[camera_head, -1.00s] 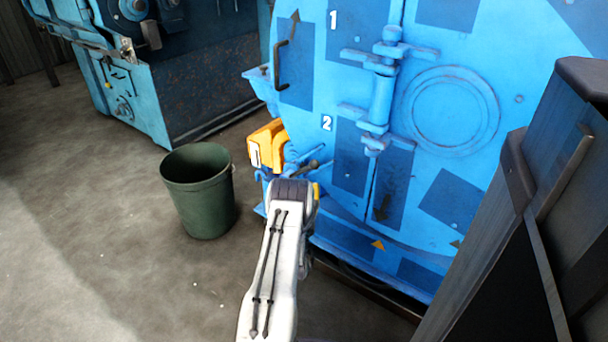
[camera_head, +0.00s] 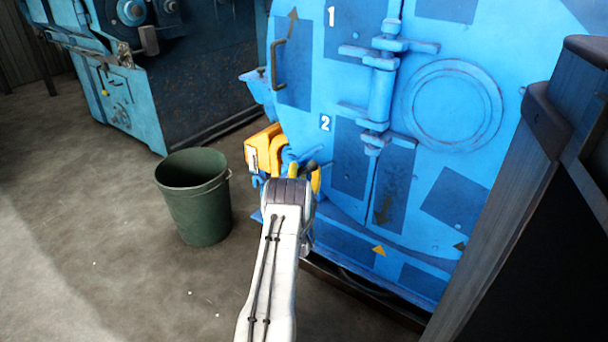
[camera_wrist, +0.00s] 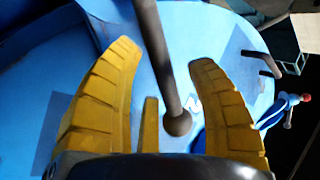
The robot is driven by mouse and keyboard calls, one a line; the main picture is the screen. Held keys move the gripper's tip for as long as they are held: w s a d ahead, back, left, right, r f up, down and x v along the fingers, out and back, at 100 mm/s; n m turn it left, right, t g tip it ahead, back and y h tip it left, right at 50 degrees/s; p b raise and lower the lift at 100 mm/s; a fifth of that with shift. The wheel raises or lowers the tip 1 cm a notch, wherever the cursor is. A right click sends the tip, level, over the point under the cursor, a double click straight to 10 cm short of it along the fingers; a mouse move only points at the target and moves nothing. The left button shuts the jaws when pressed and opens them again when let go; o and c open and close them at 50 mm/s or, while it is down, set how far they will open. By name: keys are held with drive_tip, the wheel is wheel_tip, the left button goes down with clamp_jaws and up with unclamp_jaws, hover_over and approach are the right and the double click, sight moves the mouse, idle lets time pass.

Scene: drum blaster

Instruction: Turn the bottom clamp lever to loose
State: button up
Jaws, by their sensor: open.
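The clamp lever, a dark rod with a ball end (camera_wrist: 178,122), runs between the two yellow fingers of my gripper (camera_wrist: 163,57) in the wrist view. The fingers are spread, with room on both sides of the rod, and no grip on it is visible. In the head view my gripper (camera_head: 304,174) is at the lower left of the blue drum blaster (camera_head: 335,90), and its wrist and fingers hide most of the lever. A dark bit, probably the lever's end (camera_head: 312,165), shows by the fingers.
A yellow block-like part (camera_head: 262,150) sits on the machine's left edge, close to my gripper. A green bin (camera_head: 196,205) stands on the floor to the left. A dark panel (camera_head: 530,210) stands close on the right. The floor at lower left is clear.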

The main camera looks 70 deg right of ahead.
clamp_jaws()
idle(0.6)
